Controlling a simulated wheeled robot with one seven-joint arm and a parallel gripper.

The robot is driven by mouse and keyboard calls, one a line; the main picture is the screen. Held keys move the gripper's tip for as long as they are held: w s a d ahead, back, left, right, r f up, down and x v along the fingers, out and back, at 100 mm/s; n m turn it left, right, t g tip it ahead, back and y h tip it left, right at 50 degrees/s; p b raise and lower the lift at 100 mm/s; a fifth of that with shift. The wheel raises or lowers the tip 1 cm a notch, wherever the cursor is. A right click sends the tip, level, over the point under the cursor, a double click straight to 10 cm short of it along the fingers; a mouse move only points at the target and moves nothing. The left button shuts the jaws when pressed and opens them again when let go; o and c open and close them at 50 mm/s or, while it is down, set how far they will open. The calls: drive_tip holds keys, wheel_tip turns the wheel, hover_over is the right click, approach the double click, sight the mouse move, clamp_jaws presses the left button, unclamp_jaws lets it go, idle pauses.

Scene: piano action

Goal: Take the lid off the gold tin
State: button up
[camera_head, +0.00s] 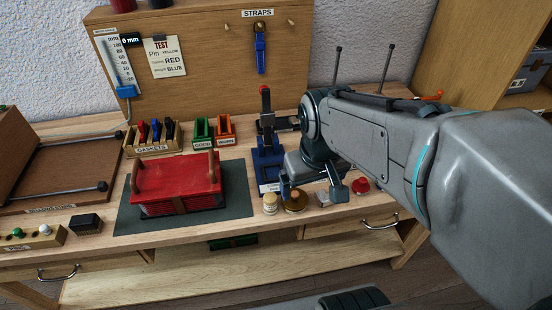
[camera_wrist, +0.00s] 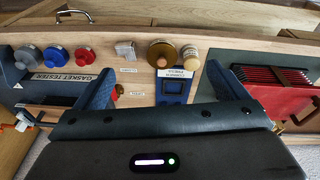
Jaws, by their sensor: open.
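The gold tin (camera_head: 295,202) stands near the front edge of the bench, just right of the grey mat. In the wrist view the gold tin (camera_wrist: 161,49) is seen from above, with a round tan knob on its lid; the lid appears to be on. My gripper (camera_head: 313,188) is open and empty above the bench, close to the tin and partly over it in the head view. In the wrist view my gripper (camera_wrist: 160,88) has its two blue fingers spread wide, with the tin ahead of the gap and no visible contact.
A cream-topped jar (camera_head: 270,204) stands close left of the tin. A silver block (camera_head: 323,199) and a red-knobbed piece (camera_head: 360,186) are to its right. A blue press (camera_head: 267,160) stands behind. A red box (camera_head: 178,183) lies on the mat to the left.

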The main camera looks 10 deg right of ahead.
drive_tip(key=w+n+g+p, duration=0.2)
drive_tip(key=w+n+p, duration=0.1)
drive_tip(key=w, duration=0.4)
drive_tip(key=n+g+p, duration=0.1)
drive_tip(key=n+p, duration=0.2)
drive_tip(key=n, duration=0.2)
approach(294, 193)
drive_tip(key=shift+h, duration=0.4)
drive_tip(key=f, duration=0.4)
drive_tip(key=shift+w+a+f, duration=0.15)
drive_tip(key=shift+a+f, duration=0.05)
drive_tip(key=shift+a, duration=0.2)
drive_tip(key=shift+d+f+p, duration=0.15)
drive_tip(key=shift+f+p, duration=0.15)
drive_tip(key=shift+f, duration=0.2)
drive_tip(key=shift+s+d+f+p, duration=0.15)
drive_tip(key=shift+f, duration=0.55)
drive_tip(key=shift+s+d+f+p, duration=0.15)
drive_tip(key=shift+s+f, duration=0.05)
drive_tip(key=shift+f, duration=0.5)
drive_tip(key=shift+s+d+f+p, duration=0.1)
drive_tip(key=shift+s+f+p, duration=0.05)
drive_tip(key=shift+f, duration=0.55)
drive_tip(key=c, duration=1)
